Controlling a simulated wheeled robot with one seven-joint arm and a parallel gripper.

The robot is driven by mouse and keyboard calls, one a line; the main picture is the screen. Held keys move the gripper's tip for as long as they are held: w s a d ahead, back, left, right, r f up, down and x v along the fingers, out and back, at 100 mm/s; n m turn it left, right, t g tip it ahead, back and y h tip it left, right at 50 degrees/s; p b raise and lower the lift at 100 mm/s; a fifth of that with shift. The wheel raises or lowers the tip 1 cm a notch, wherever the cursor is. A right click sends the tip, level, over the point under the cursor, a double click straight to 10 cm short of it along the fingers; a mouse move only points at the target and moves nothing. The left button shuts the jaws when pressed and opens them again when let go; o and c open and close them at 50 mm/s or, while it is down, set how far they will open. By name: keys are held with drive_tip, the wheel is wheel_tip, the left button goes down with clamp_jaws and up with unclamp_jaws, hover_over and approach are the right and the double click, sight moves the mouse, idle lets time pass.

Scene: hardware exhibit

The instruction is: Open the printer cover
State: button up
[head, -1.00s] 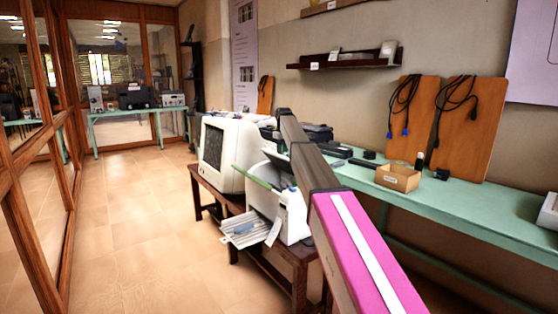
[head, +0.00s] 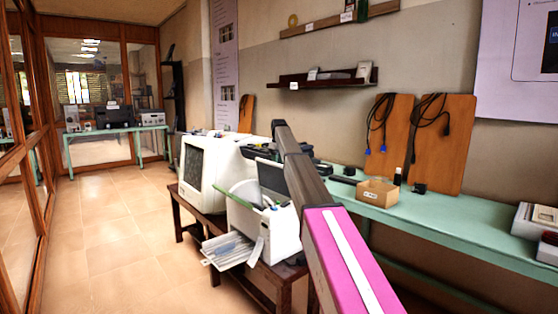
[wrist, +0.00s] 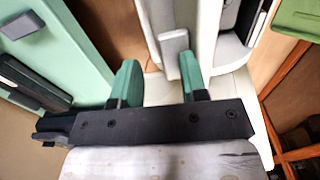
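The white printer (head: 280,235) stands on a low dark wooden table in the head view, with a green strip (head: 270,204) along its upper front and a paper tray sticking out at the left. A grey panel (head: 270,174) rises at its top; I cannot tell how far the cover is open. My gripper (wrist: 158,72) shows in the wrist view with two green fingers apart. A light grey tab (wrist: 174,48) on a white body lies just beyond the gap, nearer the right finger; contact is unclear. My arm hides the printer's right side in the head view.
A bulky white monitor (head: 215,172) stands close behind the printer. A long green bench (head: 430,222) along the wall holds a cardboard box (head: 377,191) and small dark devices. Shelves hang above. The tiled floor (head: 125,235) at the left is clear.

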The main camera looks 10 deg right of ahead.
sight(280, 165)
drive_tip(key=f, duration=0.2)
drive_tip(key=s+f, duration=0.1)
drive_tip(key=shift+d, duration=0.35)
drive_tip(key=shift+w+a+r, duration=0.1)
drive_tip(key=shift+a+r, duration=0.1)
drive_tip(key=shift+r, duration=0.75)
drive_tip(key=shift+w+d, duration=0.2)
drive_tip(key=shift+w, duration=0.2)
drive_tip(key=w+d+r, duration=0.2)
drive_tip(key=w+d, duration=0.5)
drive_tip(key=d, duration=0.2)
drive_tip(key=shift+w+d+r, duration=0.15)
drive_tip(key=shift+r, duration=0.15)
wheel_tip(280, 165, up, 11)
idle(0.4)
